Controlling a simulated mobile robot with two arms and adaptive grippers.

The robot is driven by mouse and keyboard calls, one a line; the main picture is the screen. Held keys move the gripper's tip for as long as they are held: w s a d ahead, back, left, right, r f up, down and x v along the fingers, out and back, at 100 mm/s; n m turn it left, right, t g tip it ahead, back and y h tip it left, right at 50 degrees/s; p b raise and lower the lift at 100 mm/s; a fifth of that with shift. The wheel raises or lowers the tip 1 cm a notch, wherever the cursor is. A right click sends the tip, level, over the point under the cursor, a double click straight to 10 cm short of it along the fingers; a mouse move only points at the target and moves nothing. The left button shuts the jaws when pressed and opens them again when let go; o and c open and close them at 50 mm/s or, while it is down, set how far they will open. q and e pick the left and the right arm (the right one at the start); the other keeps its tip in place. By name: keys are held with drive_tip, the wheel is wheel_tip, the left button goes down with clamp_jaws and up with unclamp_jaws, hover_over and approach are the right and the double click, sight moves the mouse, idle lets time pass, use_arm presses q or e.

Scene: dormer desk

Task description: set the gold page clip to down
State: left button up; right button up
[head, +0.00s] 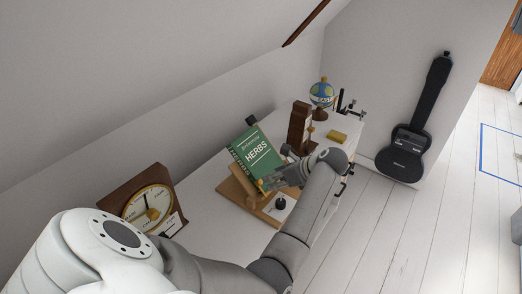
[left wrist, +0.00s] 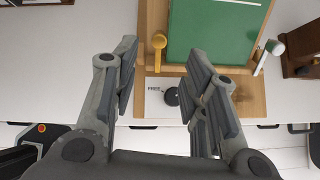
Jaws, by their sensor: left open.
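The gold page clip (left wrist: 158,42) shows in the left wrist view at the left part of the green book's lower edge, with a round knob and a short stem. In the head view a small gold part (head: 262,185) shows at the book's foot, partly behind my gripper. The green herbs book (head: 256,158) leans on a wooden book stand (head: 233,192). My left gripper (head: 283,178) is open in front of the book; in the left wrist view its fingers (left wrist: 164,65) stand on either side of the gold clip, with nothing visibly held. My right gripper is out of view.
A second clip with a pale knob (left wrist: 278,46) is at the book's right. A black knob (head: 281,203) stands by the stand's front. A clock (head: 148,208) is at left; a wooden box-like thing (head: 299,127), globe (head: 322,93) and yellow block (head: 337,137) are farther back.

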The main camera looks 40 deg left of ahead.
sight(261, 182)
use_arm(q)
drive_tip(key=p+x, duration=0.2)
drive_tip(key=x, duration=0.5)
drive_tip(key=shift+s+a, duration=0.15)
drive_tip(key=shift+a, duration=0.15)
drive_tip(key=shift+a+f, duration=0.3)
drive_tip(key=shift+f, duration=0.2)
drive_tip(key=c, duration=0.4)
clamp_jaws()
